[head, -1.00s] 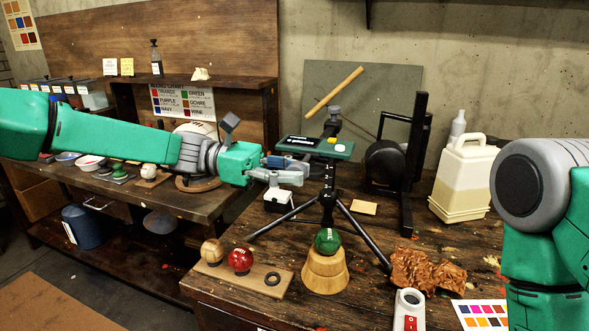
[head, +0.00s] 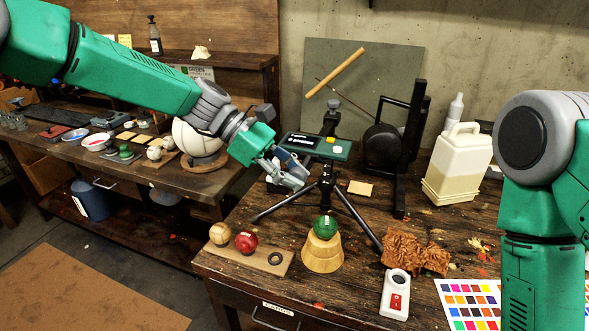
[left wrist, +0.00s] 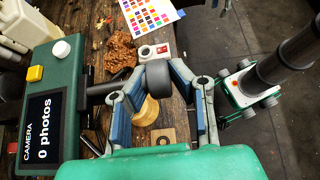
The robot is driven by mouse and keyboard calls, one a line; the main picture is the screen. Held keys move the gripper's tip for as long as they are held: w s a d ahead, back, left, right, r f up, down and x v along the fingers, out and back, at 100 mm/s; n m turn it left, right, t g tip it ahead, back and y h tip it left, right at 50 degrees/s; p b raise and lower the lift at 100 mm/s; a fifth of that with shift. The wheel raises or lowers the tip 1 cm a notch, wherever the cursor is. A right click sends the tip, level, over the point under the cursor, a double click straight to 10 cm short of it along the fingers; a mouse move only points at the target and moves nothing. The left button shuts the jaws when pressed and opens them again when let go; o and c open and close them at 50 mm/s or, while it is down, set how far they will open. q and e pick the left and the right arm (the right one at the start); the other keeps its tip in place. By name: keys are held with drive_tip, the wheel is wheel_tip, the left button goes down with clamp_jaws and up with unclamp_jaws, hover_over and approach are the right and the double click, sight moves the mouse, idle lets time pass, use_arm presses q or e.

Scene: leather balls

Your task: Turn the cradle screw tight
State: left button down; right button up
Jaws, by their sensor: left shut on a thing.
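The green camera (head: 318,147) sits on a black tripod (head: 327,185) at the workbench's middle. In the left wrist view the camera (left wrist: 55,92) fills the left side, its screen reading "0 photos". A dark round knob on a rod, the cradle screw (left wrist: 158,84), sticks out from the camera's side. My left gripper (head: 292,178) is beside the camera's left end. In the left wrist view its blue-padded fingers (left wrist: 160,76) are shut on the knob from both sides. The knob is hard to make out in the head view. My right gripper is out of view.
A green ball (head: 325,227) rests on a wooden stand (head: 322,254) before the tripod. A board (head: 270,272) holds a wooden ball, a red ball and a ring. Crumpled brown leather (head: 415,251), a red-switch device (head: 396,294) and a jug (head: 458,170) are to the right.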

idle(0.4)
use_arm(q)
drive_tip(key=c, duration=1.5)
unclamp_jaws()
drive_tip(key=shift+o, duration=0.2)
drive_tip(key=shift+w+d, duration=0.1)
drive_tip(key=shift+d, duration=0.05)
drive_tip(key=v, duration=1.2)
drive_tip(key=shift+w, duration=0.1)
